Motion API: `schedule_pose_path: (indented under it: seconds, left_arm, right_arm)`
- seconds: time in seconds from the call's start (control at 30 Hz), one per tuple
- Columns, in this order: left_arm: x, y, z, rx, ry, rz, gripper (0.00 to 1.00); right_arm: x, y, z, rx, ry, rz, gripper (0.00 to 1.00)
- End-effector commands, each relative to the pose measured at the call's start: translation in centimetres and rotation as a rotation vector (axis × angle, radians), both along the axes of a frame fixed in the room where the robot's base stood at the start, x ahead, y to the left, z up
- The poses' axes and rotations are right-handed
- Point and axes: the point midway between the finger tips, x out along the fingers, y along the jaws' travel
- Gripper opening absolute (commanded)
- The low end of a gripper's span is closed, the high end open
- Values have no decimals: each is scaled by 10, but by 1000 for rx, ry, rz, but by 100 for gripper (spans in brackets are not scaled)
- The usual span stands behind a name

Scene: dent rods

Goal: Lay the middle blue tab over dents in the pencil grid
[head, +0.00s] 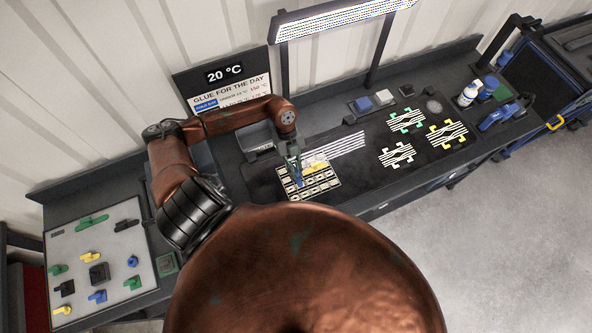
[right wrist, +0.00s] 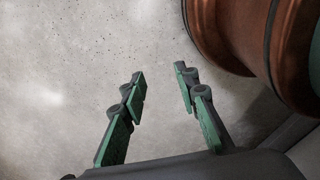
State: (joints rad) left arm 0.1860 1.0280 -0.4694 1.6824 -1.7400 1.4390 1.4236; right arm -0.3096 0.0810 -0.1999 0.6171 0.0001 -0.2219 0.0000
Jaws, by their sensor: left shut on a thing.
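My left gripper (head: 296,175) is low over a cream grid panel with dark cells (head: 326,185) on the dark bench. It is shut on a small blue tab (head: 299,182), which is mostly hidden by the fingers. I cannot tell whether the tab touches the panel. A yellow piece (head: 318,166) lies at the panel's back edge. The dents are too small to make out. My right gripper (right wrist: 160,95) is open and empty above bare concrete floor, in the right wrist view only.
A pale board (head: 75,236) at left holds several green, yellow, blue and black tabs. Striped patterns with green, white and yellow corners (head: 446,134) lie right. A lamp (head: 340,15) stands behind. A white bottle (head: 468,94) and blue tool (head: 500,117) sit far right.

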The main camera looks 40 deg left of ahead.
Motion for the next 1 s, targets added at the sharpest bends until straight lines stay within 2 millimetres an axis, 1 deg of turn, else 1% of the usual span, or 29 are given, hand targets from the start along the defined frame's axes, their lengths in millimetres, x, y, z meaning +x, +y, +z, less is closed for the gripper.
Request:
schedule_pose_path:
  seconds: [0.37,1.0]
  left_arm:
    - [0,0,-1,0,0,0,0]
    - [0,0,-8,0,1,0,0]
  right_arm:
    - [16,4,0,4,-20,3,28]
    - [11,3,-4,4,-14,3,28]
